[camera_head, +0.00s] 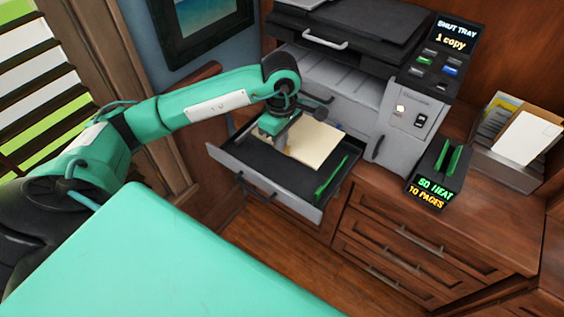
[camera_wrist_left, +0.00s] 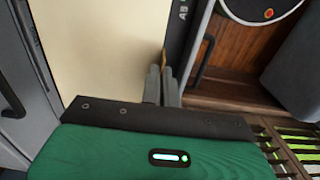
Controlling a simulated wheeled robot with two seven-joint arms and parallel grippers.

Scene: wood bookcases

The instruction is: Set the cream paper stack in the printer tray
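The cream paper stack (camera_head: 315,145) is over the open printer tray (camera_head: 262,190), within its walls at the back. I cannot tell whether it rests flat on the tray floor. In the left wrist view the stack (camera_wrist_left: 100,50) fills the upper left. My left gripper (camera_head: 274,128) is above the left part of the tray, at the stack's near left edge. In the wrist view its two grey fingers (camera_wrist_left: 163,78) are close together with the stack's edge between them. The tray has a green guide (camera_head: 330,178) on its right side. My right gripper is not in view.
The grey printer (camera_head: 345,85) stands behind the tray, with a lit panel (camera_head: 457,32) reading "SHUT TRAY 1 copy". A small black device (camera_head: 440,170) with green uprights and a paper bin (camera_head: 515,145) stand to the right on the wooden cabinet (camera_head: 450,215).

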